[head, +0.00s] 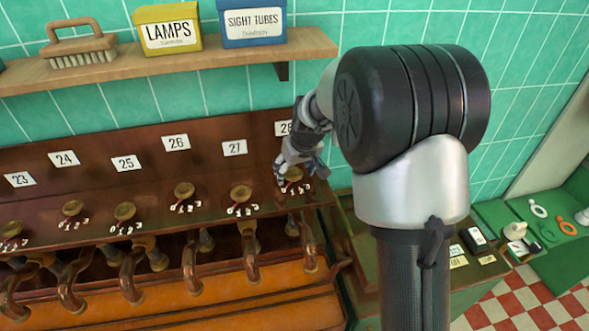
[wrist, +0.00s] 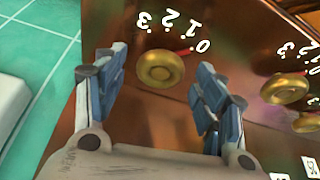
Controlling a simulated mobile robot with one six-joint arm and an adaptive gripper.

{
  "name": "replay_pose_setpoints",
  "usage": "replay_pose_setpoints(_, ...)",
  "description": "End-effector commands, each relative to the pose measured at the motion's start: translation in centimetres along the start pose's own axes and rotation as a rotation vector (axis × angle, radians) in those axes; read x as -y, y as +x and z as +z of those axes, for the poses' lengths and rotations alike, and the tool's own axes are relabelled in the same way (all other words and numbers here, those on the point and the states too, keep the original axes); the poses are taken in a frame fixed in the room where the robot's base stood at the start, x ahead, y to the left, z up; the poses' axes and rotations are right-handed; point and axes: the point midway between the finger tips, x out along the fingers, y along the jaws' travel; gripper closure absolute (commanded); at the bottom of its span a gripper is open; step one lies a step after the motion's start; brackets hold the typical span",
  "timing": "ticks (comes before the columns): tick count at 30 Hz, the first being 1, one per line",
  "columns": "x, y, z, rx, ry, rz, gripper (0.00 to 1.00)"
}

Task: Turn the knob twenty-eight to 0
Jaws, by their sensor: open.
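Knob twenty-eight (head: 295,175) is a round brass knob on the copper panel, below the half-covered label 28 (head: 282,128). In the wrist view the knob (wrist: 160,70) lies between the finger lines, with white digits 0 to 3 in an arc beside it. A short red pointer (wrist: 186,51) runs from the knob toward the 0 (wrist: 203,46). My gripper (wrist: 158,66) is open, with one blue-grey finger on each side of the knob and visible gaps. Whether the fingertips reach down around it I cannot tell. In the head view my gripper (head: 300,163) partly covers the knob and its scale.
Knob 27 (head: 241,193) stands left of knob twenty-eight, with more knobs along the panel. Curved copper pipes (head: 251,258) stick out below. A wooden shelf (head: 190,62) with boxes and a brush hangs above. A green counter (head: 550,240) is at right.

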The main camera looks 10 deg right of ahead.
Motion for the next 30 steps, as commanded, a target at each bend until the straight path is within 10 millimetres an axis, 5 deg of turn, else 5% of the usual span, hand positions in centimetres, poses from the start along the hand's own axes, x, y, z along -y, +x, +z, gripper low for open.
replay_pose_setpoints(5, -0.1, -1.8, -0.1, -0.005, 0.0, 0.001, 0.36)
replay_pose_setpoints(18, 0.0, -10.4, -0.1, -0.004, 0.0, 0.001, 0.36)
replay_pose_setpoints(30, 0.0, -12.0, 0.0, 0.0, 0.0, 0.0, 0.36)
